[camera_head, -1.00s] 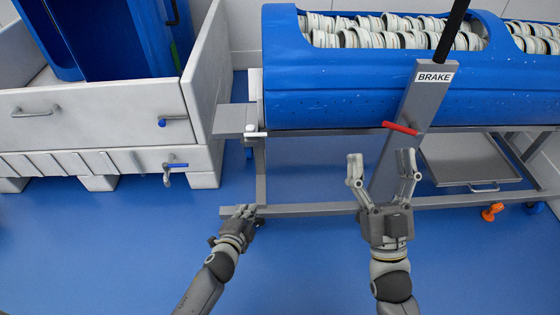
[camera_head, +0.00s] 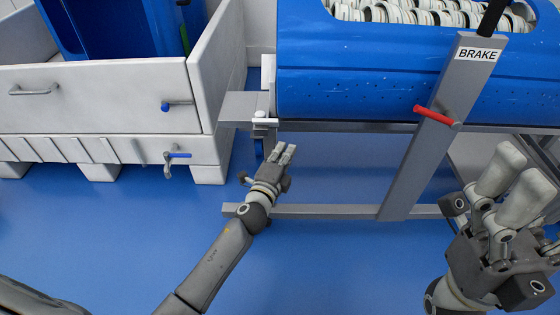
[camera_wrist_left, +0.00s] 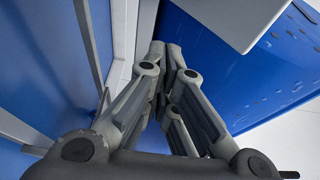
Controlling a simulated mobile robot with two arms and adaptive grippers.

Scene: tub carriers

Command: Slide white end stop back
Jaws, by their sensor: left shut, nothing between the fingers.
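The white end stop (camera_head: 265,121) is a small white bar with a knob, beside a grey plate at the left end of the blue tub carrier (camera_head: 370,75). My left gripper (camera_head: 286,152) is shut and empty, a little below and right of the stop, with a small gap in the head view. In the left wrist view its fingertips (camera_wrist_left: 165,55) are together. The stop is not clearly visible there. My right gripper (camera_head: 522,170) is at the lower right, close to the head camera, with its fingertips apart and nothing between them.
A grey post labelled BRAKE (camera_head: 440,140) with a red handle (camera_head: 433,115) stands right of my left gripper. A pale bin (camera_head: 100,95) with blue-handled taps is at the left. A grey rail (camera_head: 330,211) runs low above the blue floor.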

